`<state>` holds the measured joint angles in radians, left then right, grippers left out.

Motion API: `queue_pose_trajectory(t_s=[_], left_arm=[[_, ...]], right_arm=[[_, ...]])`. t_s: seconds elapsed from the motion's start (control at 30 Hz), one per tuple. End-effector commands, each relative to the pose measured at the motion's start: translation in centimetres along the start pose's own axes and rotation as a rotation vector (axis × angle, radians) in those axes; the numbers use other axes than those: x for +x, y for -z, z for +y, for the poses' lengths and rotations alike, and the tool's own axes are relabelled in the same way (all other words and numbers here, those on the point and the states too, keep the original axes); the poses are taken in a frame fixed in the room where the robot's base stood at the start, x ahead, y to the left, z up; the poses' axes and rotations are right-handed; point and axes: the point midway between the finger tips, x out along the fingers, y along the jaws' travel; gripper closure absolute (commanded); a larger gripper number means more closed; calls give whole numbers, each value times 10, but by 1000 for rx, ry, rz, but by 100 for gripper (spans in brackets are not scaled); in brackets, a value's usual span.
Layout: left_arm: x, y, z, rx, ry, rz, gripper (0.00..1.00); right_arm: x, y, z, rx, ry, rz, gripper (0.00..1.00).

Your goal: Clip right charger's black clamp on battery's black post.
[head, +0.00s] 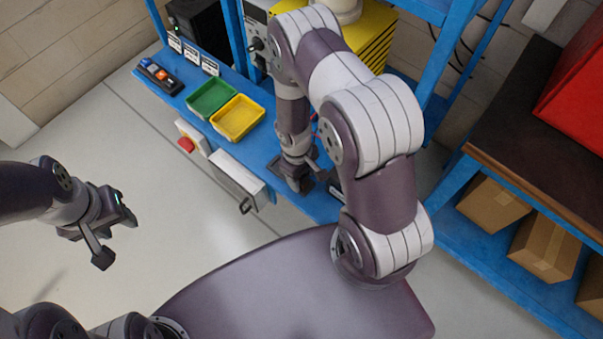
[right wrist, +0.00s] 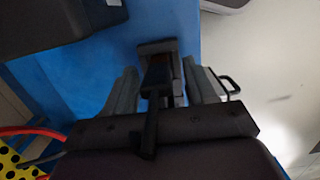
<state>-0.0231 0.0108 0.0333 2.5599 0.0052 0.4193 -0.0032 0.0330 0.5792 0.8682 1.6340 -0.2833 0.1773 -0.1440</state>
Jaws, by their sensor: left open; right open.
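My right gripper (head: 298,183) reaches down to the blue bench, partly hidden by its own arm. In the right wrist view its two grey fingers (right wrist: 162,88) stand apart, with a black clamp-like piece (right wrist: 157,72) between them. I see no clear grip on that piece, and cannot tell whether the fingers touch it. My left gripper (head: 113,230) is open and empty over the floor, well left of the bench. I cannot identify the battery, its black post or the right charger with certainty; my right arm covers much of that area.
The blue bench (head: 228,150) holds a green tray (head: 211,98), a yellow tray (head: 237,118) and labelled black boxes. A red stop button (head: 187,145) is on its front. A red cable (right wrist: 35,131) shows in the right wrist view. Floor at left is clear.

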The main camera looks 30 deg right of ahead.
Motion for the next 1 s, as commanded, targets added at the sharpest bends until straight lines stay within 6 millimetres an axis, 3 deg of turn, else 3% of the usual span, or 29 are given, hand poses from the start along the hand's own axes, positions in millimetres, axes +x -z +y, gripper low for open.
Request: queue_pose_trajectory(t_s=[0.37,0.47,0.53,0.57,0.87,1.0], left_arm=[[0,0,0,0,0,0,57],[0,0,0,0,0,0,57],[0,0,0,0,0,0,57],[0,0,0,0,0,0,57],[0,0,0,0,0,0,57],[-1,0,0,0,0,0,57]], right_arm=[[4,0,0,0,0,0,45],[4,0,0,0,0,0,71],[4,0,0,0,0,0,94],[4,0,0,0,0,0,97],[1,0,0,0,-1,1,97],[-20,-2,0,1,-1,3,97]])
